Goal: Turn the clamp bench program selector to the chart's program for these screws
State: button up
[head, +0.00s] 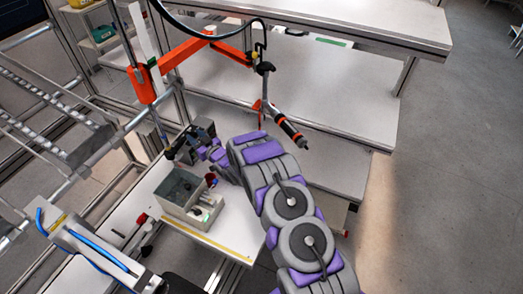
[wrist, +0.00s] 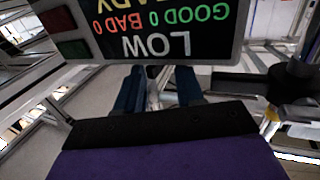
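A dark control box (head: 202,131) stands at the back of the small work table in the head view. In the wrist view a display panel (wrist: 160,25) fills the top, upside down, reading LOW and GOOD 0 BAD 0, with another line cut off. I cannot make out the selector knob, and the fingertips are partly hidden by the panel. No program chart or screws can be made out.
A grey bin (head: 182,187) with small items sits on the white table (head: 215,238). A screwdriver tool (head: 288,128) hangs from an orange arm (head: 185,50) above. Metal rails (head: 60,120) stand at left, and white shelving (head: 340,95) is behind. Floor is clear at right.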

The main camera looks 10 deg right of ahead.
jog(key=p+v, duration=0.1)
jog(key=v, duration=1.4)
jog(key=s+d+r+m+g+h+b, duration=0.1)
jog(key=s+d+r+g+h+b, duration=0.1)
jog(key=d, duration=0.5)
jog(key=s+d+r+m+g+h+b, duration=0.1)
jog(key=s+d+r+g+h+b, duration=0.2)
jog(key=d+h, duration=0.4)
jog(key=shift+s+d+r+g, duration=0.3)
jog(key=shift+d+r+g, duration=0.1)
jog(key=shift+r+g, duration=0.35)
jog(key=shift+c, duration=0.2)
